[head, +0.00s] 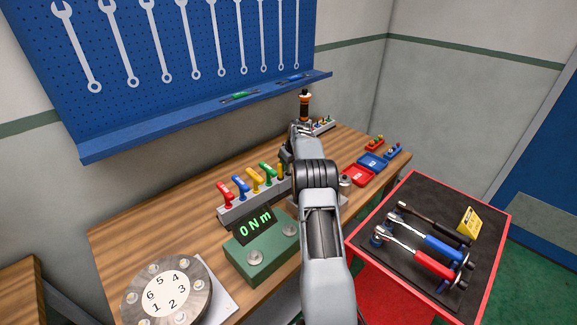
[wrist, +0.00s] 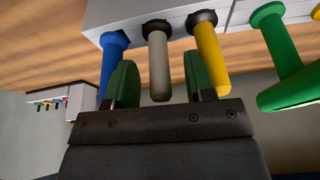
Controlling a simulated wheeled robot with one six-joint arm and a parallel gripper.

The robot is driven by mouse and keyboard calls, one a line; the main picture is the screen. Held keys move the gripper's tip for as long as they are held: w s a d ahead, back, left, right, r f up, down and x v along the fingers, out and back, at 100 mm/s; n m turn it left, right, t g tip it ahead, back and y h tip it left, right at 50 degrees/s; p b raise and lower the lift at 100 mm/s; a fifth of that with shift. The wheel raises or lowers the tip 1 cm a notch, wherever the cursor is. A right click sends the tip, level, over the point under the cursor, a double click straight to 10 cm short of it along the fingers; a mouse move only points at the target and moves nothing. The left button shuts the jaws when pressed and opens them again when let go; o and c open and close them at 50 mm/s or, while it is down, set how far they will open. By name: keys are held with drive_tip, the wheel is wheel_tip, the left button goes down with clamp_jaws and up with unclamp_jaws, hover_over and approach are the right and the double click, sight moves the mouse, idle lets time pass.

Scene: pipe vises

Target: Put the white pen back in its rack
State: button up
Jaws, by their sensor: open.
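I cannot make out a loose white pen for certain in either view. In the wrist view, which shows the bench upside down, my gripper (wrist: 160,82) is open. A plain light-grey handle (wrist: 158,68) set in a pale block (wrist: 140,10) lies between its two green finger pads in the picture; I cannot tell whether they touch. A blue handle (wrist: 111,62) and a yellow handle (wrist: 209,50) are on either side. A small rack with several coloured pens or tools (wrist: 62,103) shows at the far left. In the head view my own arm hides the fingers.
A green handle (wrist: 282,40) is at the right of the wrist view. The wooden bench (head: 130,250) carries a green torque display (head: 262,243) and a numbered disc (head: 166,292). A tool cart (head: 400,272) stands to the right. The blue shelf (head: 190,120) holds green and blue items.

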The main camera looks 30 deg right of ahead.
drive_tip(key=b+v, duration=0.1)
drive_tip(key=v, duration=1.2)
drive_tip(key=shift+b, duration=0.3)
drive_tip(key=shift+f, duration=0.1)
drive_tip(key=s+a+f+m+g, duration=0.1)
drive_tip(key=s+a+f+m, duration=0.3)
drive_tip(key=f, duration=0.1)
drive_tip(key=s+a+r+n, duration=0.1)
drive_tip(key=s+a+r, duration=0.1)
drive_tip(key=s+a, duration=1.1)
drive_tip(key=s+a+r+n+t, duration=0.1)
drive_tip(key=s+a+r+n, duration=0.1)
drive_tip(key=s+a, duration=1.1)
drive_tip(key=shift+a+r+t, duration=0.3)
drive_tip(key=shift+a+r, duration=0.3)
drive_tip(key=shift+a, duration=0.2)
